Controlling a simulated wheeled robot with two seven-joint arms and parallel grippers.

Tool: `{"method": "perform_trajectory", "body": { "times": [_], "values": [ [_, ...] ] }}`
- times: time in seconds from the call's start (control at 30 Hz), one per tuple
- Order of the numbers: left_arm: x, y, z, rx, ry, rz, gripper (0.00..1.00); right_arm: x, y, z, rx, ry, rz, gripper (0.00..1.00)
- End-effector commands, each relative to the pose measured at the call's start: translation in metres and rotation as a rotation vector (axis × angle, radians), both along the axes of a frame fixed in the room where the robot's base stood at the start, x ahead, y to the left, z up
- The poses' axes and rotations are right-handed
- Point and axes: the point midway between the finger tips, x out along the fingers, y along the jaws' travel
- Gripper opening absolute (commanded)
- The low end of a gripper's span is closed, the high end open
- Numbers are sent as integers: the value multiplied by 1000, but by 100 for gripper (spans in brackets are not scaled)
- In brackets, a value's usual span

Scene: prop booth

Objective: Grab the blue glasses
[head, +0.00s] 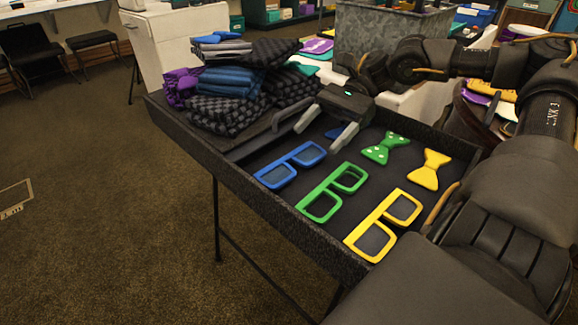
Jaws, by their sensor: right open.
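The blue glasses (290,163) lie flat in the dark tray-topped table (232,176), at the left end of a row of glasses. My right gripper (324,131) is open and empty, just behind and above the blue glasses. Its two fingers point down toward the front left and appear apart from the glasses. A blue item (333,133), perhaps a bow tie, is mostly hidden behind the right gripper. My left gripper is not in view.
Green glasses (333,191) and yellow glasses (380,220) lie to the right of the blue ones. Behind them are a green bow tie (384,148) and a yellow bow tie (430,169). Folded checkered cloths (226,108) are piled at the tray's left end.

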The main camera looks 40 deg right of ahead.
Motion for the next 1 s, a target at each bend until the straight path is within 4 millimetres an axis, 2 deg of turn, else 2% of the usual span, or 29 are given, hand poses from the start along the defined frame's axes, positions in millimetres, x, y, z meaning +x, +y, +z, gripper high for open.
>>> {"method": "perform_trajectory", "body": {
  "times": [0.13,0.37,0.57,0.7,1.0],
  "values": [
    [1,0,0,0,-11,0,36,-1,16,-8,1,0,1,75],
    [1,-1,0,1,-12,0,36,-1,22,-10,1,0,0,75],
    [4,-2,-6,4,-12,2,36,-5,48,-23,1,2,2,75],
    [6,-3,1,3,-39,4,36,-5,62,-28,-1,2,1,75],
    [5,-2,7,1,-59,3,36,-5,67,-28,0,-1,-1,75]
  ]
}}
